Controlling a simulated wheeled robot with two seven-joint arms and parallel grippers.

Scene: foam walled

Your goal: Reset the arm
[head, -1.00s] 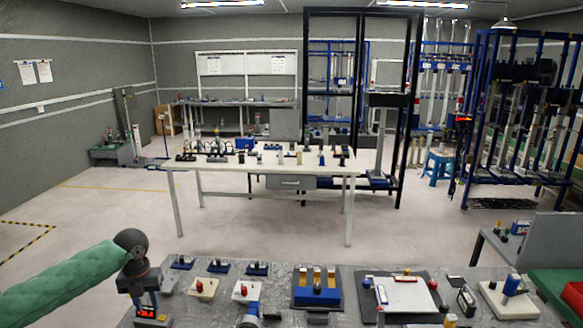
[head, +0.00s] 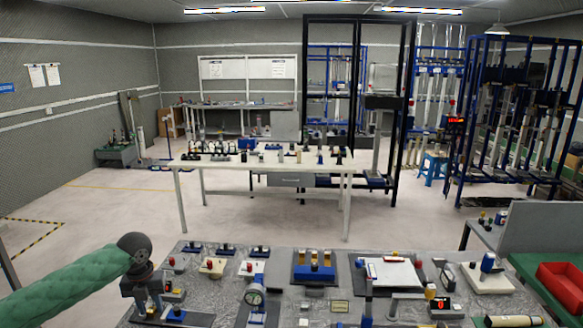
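My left arm, in a green sleeve, comes in from the left edge in the head view. Its gripper (head: 147,300) points down over the left end of the near bench (head: 225,292). Its two fingers look apart, with nothing clearly held between them. A dark plate with a small blue part (head: 176,313) lies just right of the fingertips; whether they touch it I cannot tell. My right arm and gripper do not show.
A red bin (head: 560,283) stands at right. A white table (head: 260,166) stands behind, with open floor between.

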